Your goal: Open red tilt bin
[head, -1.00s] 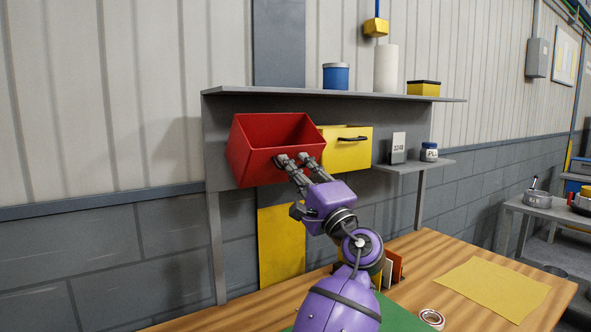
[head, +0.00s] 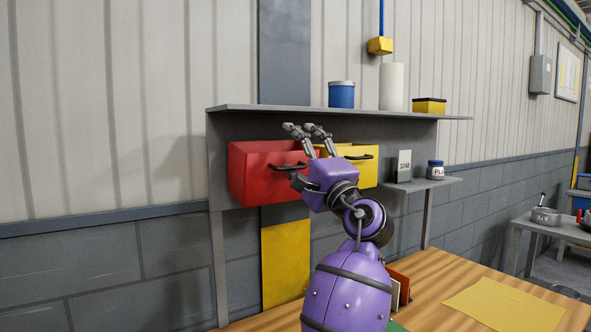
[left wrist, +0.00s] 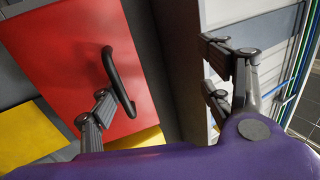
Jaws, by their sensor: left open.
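The red tilt bin (head: 268,185) hangs under the grey shelf in the head view. Its front stands out a little from the rack and only a narrow part of its inside shows at the top. Its black handle (head: 291,165) is on the upper front. In the left wrist view the red front (left wrist: 70,60) and the handle (left wrist: 118,80) show close by. My left gripper (head: 304,128) is open and empty, its fingers pointing up in front of the bins' top edges. One finger overlaps the red front near the handle in the wrist view; contact cannot be told.
A yellow bin (head: 366,174) with a black handle sits right beside the red one. The grey shelf (head: 230,108) above carries a blue tin (head: 341,96), a white roll (head: 391,88) and a yellow box (head: 430,106). The wooden bench (head: 440,285) lies below.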

